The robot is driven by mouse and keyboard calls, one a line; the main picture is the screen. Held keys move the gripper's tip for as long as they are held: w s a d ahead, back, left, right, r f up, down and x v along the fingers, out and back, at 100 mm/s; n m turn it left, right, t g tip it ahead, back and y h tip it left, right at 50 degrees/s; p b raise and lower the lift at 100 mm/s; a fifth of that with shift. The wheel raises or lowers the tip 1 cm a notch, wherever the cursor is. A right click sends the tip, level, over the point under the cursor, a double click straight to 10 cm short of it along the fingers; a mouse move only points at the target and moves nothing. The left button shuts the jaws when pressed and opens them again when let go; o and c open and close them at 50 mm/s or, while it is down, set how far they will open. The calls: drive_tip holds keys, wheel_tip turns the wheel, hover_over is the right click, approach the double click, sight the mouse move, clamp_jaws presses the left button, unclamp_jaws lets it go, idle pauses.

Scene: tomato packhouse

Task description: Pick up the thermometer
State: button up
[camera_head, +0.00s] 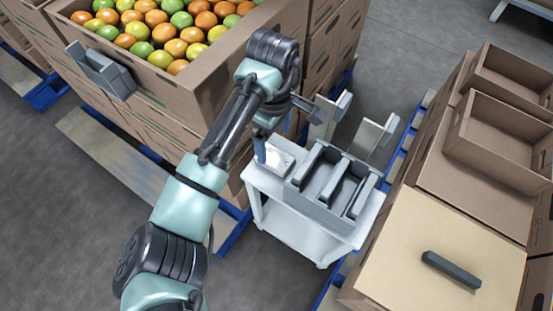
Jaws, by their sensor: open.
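I cannot tell for sure which thing is the thermometer. A dark grey bar-shaped object (451,269) lies alone on the tan top of a carton stack at the lower right. A small white item (278,157) with an upright blue part (260,149) is on the left end of the white cart (305,232), partly hidden by my arm. My gripper (362,115) is over the back of the cart, with its two pale fingers wide apart and nothing seen between them. It is well away from the dark bar, up and to the left of it.
A grey divided tray (330,211) stands on the cart. A large carton (210,75) of red, orange and green tomatoes is at the upper left, with a grey holder (101,69) on its side. Open empty cartons (500,130) stand at the right. Blue pallets edge the narrow floor gaps.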

sight(275, 157)
wheel_tip(275, 157, down, 8)
drive_tip(key=b, duration=0.3)
drive_tip(key=shift+r, duration=0.25)
drive_tip(key=shift+c, duration=0.3)
drive_tip(key=c, duration=1.5)
